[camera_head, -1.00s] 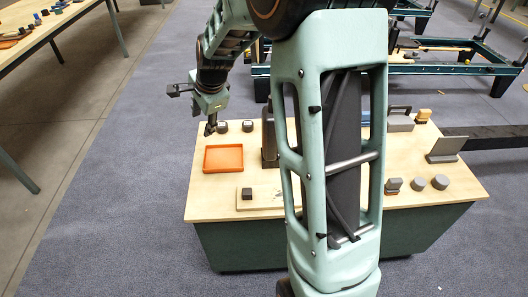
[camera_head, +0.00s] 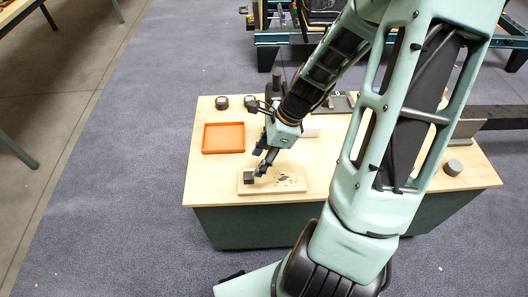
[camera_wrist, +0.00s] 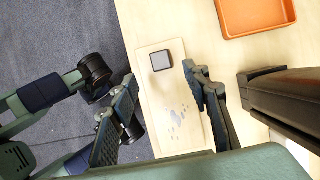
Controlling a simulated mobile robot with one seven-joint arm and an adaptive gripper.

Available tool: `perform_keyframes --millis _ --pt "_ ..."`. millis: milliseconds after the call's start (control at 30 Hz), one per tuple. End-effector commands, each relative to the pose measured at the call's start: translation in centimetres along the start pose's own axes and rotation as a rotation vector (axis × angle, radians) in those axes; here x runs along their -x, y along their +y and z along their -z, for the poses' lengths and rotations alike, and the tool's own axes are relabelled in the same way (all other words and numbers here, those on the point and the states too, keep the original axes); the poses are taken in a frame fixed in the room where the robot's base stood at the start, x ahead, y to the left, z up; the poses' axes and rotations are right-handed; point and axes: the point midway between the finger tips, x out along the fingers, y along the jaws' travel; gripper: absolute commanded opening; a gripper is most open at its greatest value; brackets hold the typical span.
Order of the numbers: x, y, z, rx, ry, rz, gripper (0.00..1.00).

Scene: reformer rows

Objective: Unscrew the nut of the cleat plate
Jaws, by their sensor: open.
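The cleat plate (camera_head: 290,187) is a pale board lying flat near the front edge of the table. A dark square nut (camera_head: 249,177) stands at its left end; both also show in the wrist view, the plate (camera_wrist: 152,96) and the nut (camera_wrist: 161,60). Dark specks mark the plate's surface. My gripper (camera_head: 262,170) is just above and beside the nut. In the wrist view my gripper (camera_wrist: 160,98) has its fingers spread apart over the plate, with nothing between them; the nut lies beyond the fingertips.
An orange tray (camera_head: 223,138) lies behind the plate at the left; it shows in the wrist view (camera_wrist: 256,31). A grey cylinder (camera_head: 453,167) is on the right. Table space left of the plate is clear.

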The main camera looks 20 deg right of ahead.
Motion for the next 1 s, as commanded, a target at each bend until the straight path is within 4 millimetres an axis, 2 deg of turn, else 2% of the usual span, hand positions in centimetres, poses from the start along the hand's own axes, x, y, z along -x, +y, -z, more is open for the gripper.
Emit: perform_keyframes --millis 33,200,400,567,833,1000 --pt "-1.4 0.1 0.1 -0.001 -0.002 -0.004 0.43" --pt "-4.4 0.1 0.1 0.001 -0.002 -0.004 0.43" --pt "-6.8 0.0 0.1 0.001 0.0 -0.002 0.43" --pt "-7.5 -0.1 0.0 0.001 0.001 0.001 0.43" --pt "-7.5 -0.1 0.0 0.001 0.001 0.001 0.43" --pt "-7.5 -0.1 0.0 0.0 0.001 0.001 0.25"
